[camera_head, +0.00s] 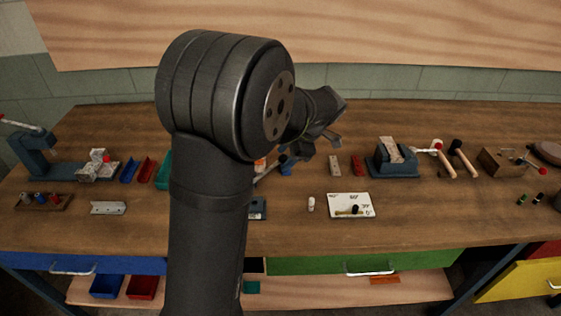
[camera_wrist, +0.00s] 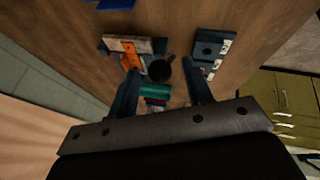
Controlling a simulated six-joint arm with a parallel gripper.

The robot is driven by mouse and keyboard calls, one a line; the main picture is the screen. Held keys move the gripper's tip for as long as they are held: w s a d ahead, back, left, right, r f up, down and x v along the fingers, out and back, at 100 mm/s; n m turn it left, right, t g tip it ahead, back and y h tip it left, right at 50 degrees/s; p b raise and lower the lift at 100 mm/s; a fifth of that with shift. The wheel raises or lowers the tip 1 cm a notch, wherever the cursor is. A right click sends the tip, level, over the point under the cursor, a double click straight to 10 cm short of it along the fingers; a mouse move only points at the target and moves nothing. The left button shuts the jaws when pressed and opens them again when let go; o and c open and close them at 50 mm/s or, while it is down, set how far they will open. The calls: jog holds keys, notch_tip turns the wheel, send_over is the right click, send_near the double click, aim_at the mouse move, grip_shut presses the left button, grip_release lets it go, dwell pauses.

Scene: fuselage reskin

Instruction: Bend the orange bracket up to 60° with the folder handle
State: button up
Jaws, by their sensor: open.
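My gripper (camera_wrist: 161,80) is open, its two fingers apart in the wrist view. A dark round knob (camera_wrist: 159,69), which looks like the end of the folder handle, shows between the fingertips; I cannot tell whether they touch it. The orange bracket (camera_wrist: 130,58) lies at the pale folder bed, left of the knob. Its bend angle is not clear. In the head view my gripper (camera_head: 322,143) is over the bench, right of my arm. Only a sliver of the orange bracket (camera_head: 260,164) shows there, and my arm hides most of the folder.
A blue block (camera_wrist: 207,50) with pale marks stands right of the knob. A white angle card (camera_head: 350,199) lies at the bench front. A blue vise-like tool (camera_head: 391,160) and hammers (camera_head: 461,157) stand right. A teal bin (camera_wrist: 155,91) lies beyond the knob.

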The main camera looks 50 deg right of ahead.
jog(key=shift+x, duration=1.85)
jog(key=shift+r, duration=0.1)
grip_shut()
